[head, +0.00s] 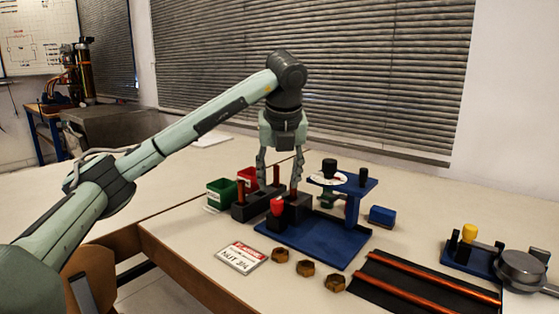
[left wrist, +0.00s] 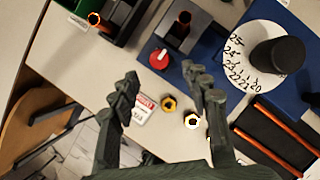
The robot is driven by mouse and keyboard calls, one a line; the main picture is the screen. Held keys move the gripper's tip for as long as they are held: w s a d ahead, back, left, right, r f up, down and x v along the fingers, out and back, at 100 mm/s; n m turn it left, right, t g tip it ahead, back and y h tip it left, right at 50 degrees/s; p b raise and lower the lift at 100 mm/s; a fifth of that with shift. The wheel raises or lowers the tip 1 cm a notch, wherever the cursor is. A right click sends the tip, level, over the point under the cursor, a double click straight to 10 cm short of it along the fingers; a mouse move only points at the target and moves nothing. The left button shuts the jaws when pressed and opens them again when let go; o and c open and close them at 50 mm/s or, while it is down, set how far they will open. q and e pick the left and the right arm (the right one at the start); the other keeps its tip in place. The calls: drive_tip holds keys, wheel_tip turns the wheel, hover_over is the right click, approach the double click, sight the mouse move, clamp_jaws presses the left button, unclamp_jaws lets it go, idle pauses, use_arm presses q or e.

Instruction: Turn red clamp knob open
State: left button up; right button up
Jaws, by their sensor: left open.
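The red clamp knob (head: 278,206) stands at the left rear of the blue base plate (head: 312,240), beside a dark block (head: 299,207). In the left wrist view the knob (left wrist: 159,59) is a round red top with a pale mark, a little beyond the fingertips. My left gripper (head: 280,184) points down above and behind the knob, its fingers spread. In the left wrist view the fingers of the gripper (left wrist: 160,84) are wide apart with nothing held between them. My right gripper is not seen.
A white numbered dial (left wrist: 241,64) with a black knob (left wrist: 277,55) is beside the right finger. Rust-coloured posts rise from dark blocks near the fingers. Brass nuts (head: 306,268), a sign card (head: 242,257) and copper rails (head: 430,277) lie in front. A green bin (head: 222,194) stands left.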

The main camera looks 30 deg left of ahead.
use_arm(q)
drive_tip(key=v, duration=0.5)
drive_tip(key=shift+s+r, duration=0.15)
drive_tip(key=shift+r, duration=0.15)
drive_tip(key=shift+f, duration=0.1)
